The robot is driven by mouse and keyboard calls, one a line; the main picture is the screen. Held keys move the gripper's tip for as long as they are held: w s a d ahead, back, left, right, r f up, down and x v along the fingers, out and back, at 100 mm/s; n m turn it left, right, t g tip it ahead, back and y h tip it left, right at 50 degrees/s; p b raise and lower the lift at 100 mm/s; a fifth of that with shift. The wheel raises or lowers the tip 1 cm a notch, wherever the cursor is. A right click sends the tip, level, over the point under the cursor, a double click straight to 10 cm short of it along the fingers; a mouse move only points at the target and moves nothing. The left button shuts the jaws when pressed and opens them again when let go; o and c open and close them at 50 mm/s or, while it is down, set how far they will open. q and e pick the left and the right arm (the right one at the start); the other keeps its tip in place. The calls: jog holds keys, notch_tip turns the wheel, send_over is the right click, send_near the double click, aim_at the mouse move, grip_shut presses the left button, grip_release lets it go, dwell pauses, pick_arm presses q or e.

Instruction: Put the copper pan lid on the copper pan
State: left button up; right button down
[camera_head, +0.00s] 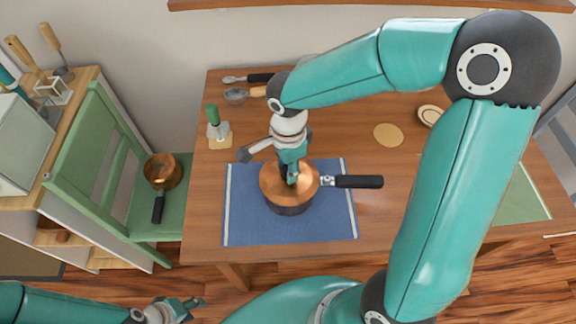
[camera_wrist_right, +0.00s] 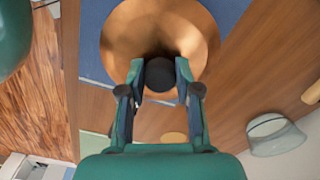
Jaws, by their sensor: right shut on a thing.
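The copper pan (camera_head: 290,209) stands on a blue mat on the wooden table, its black handle (camera_head: 358,182) pointing right. The copper lid (camera_head: 271,186) is directly over the pan and hides its opening. I cannot tell whether it rests on the rim or is just above it. My right gripper (camera_head: 291,178) is shut on the lid's dark knob; the wrist view shows the knob (camera_wrist_right: 160,75) between the fingers, with the lid (camera_wrist_right: 190,35) beyond. My left gripper (camera_head: 194,308) is open and empty at the bottom left, away from the table.
Another copper pan (camera_head: 158,168) sits on the green chair (camera_head: 170,222) at left. The blue mat's (camera_head: 245,226) left part is clear.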

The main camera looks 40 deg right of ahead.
jog(key=shift+f+b, duration=0.5)
jog(key=c, duration=0.7)
grip_release()
jog(key=shift+r, duration=0.25)
jog(key=shift+r+p, duration=2.7)
jog(key=shift+r, duration=1.15)
notch_tip(320, 180, up, 12)
jog(key=shift+f, duration=0.1)
